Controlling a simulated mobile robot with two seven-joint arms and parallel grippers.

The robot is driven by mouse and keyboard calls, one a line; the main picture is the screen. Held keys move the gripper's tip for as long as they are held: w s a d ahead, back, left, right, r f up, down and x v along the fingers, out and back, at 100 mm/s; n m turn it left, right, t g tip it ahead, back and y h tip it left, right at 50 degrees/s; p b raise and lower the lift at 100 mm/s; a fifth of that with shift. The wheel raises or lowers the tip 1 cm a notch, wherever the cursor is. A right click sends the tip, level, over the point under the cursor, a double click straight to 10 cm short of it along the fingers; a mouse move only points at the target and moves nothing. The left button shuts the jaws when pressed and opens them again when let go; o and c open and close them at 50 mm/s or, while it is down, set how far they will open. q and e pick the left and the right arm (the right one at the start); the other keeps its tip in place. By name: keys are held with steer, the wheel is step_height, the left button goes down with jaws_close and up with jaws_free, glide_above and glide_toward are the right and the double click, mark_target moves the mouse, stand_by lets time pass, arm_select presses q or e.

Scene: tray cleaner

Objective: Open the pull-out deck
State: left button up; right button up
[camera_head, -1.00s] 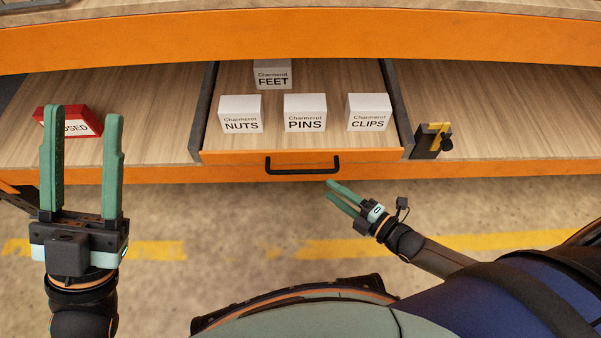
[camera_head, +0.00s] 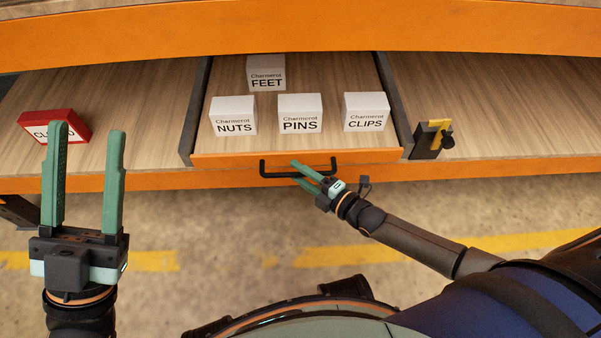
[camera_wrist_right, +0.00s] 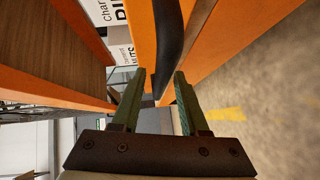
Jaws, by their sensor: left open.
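The pull-out deck (camera_head: 225,159) sits in the middle of the workbench, with a wooden floor and an orange front. Its black bar handle (camera_head: 263,168) is on that front and also shows in the right wrist view (camera_wrist_right: 169,40). My right gripper (camera_head: 297,173) is at the handle, its green fingers apart. In the right wrist view the handle's near end lies between or just beyond the fingertips (camera_wrist_right: 160,82); I cannot tell whether they touch it. My left gripper (camera_head: 90,130) is open and empty, in front of the bench at the left.
White boxes marked NUTS (camera_head: 233,116), PINS (camera_head: 300,114), CLIPS (camera_head: 366,112) and FEET (camera_head: 266,73) stand on the deck. A dark latch block with a yellow part (camera_head: 431,138) is right of the deck. A red sign (camera_head: 80,124) lies left. An orange beam (camera_head: 300,28) spans above.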

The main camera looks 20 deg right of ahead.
jaws_close()
stand_by(1.2)
